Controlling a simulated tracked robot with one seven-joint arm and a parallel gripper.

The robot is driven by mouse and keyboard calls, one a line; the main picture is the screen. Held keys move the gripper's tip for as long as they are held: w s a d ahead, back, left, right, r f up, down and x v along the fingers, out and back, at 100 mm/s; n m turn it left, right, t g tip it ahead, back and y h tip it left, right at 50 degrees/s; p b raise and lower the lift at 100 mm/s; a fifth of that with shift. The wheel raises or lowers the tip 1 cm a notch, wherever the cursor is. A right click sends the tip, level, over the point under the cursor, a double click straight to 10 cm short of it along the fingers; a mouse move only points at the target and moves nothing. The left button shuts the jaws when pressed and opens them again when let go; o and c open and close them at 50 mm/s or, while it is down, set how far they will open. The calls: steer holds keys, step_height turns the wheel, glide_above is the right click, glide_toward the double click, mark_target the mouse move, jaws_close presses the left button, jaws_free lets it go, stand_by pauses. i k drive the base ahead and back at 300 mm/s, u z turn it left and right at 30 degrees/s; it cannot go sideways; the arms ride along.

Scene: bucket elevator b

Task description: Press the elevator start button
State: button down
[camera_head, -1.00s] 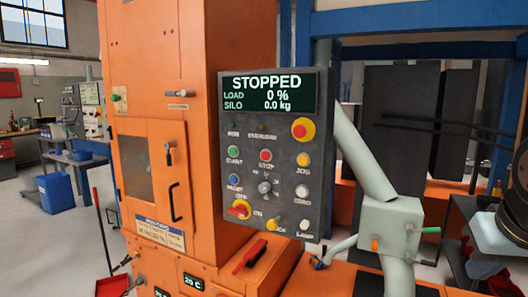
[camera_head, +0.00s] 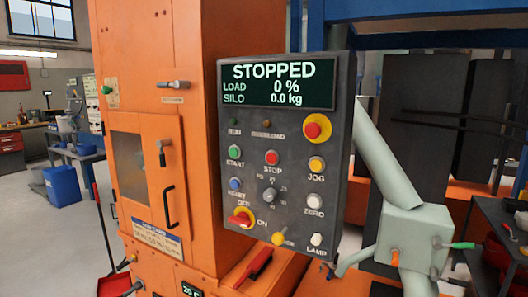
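The green START button (camera_head: 234,152) is on the upper left of the dark grey control panel (camera_head: 340,170), above its blue RESET button. The panel is fixed to the orange elevator housing (camera_head: 170,50). Its display (camera_head: 278,84) reads STOPPED, load 0 %, silo 0.0 kg. The red STOP button (camera_head: 271,158) is just right of START. A red mushroom button (camera_head: 317,128) on a yellow base is at the upper right of the panel. My gripper does not show in this view.
A red-and-yellow rotary switch (camera_head: 241,217) marked OFF and ON is at the panel's lower left. A pale pipe and box (camera_head: 413,238) stand right of the panel. A red-handled lever (camera_head: 254,265) juts out below. Floor shows at the left.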

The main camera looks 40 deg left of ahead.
mark_target(233, 152)
steer(key=u, duration=0.1)
steer(key=k, duration=1.1)
steer(key=u, duration=1.5)
steer(key=i, duration=1)
steer(key=u, duration=0.05)
